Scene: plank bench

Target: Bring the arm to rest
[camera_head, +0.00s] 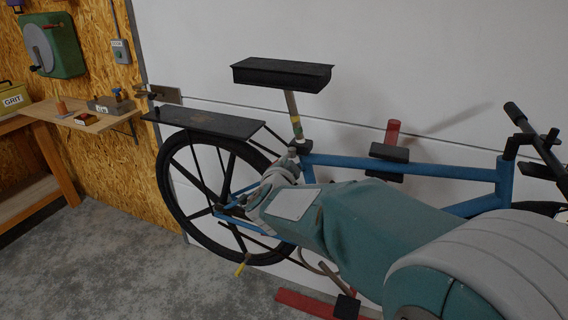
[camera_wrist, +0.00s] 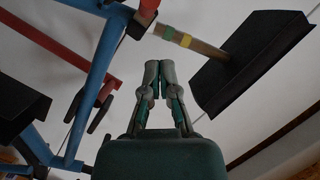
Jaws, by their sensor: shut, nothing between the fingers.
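My gripper (camera_wrist: 159,78) shows in the wrist view with its two fingers together and nothing between them. It points up toward the pale wall, between the blue bicycle frame (camera_wrist: 98,75) on the left and the black saddle (camera_wrist: 240,60) on the right. In the head view my teal and grey arm reaches from the lower right toward the middle of the bicycle, in front of its blue frame (camera_head: 400,168). The arm hides part of the frame and the lower parts of the bicycle.
The bicycle's saddle (camera_head: 282,75), rear rack (camera_head: 205,122) and rear wheel (camera_head: 164,190) stand close around the arm's far end. A red stand foot (camera_head: 305,303) lies on the floor. A wooden bench (camera_head: 40,190) and small shelf (camera_head: 85,121) are at left. The grey floor (camera_head: 110,260) at lower left is clear.

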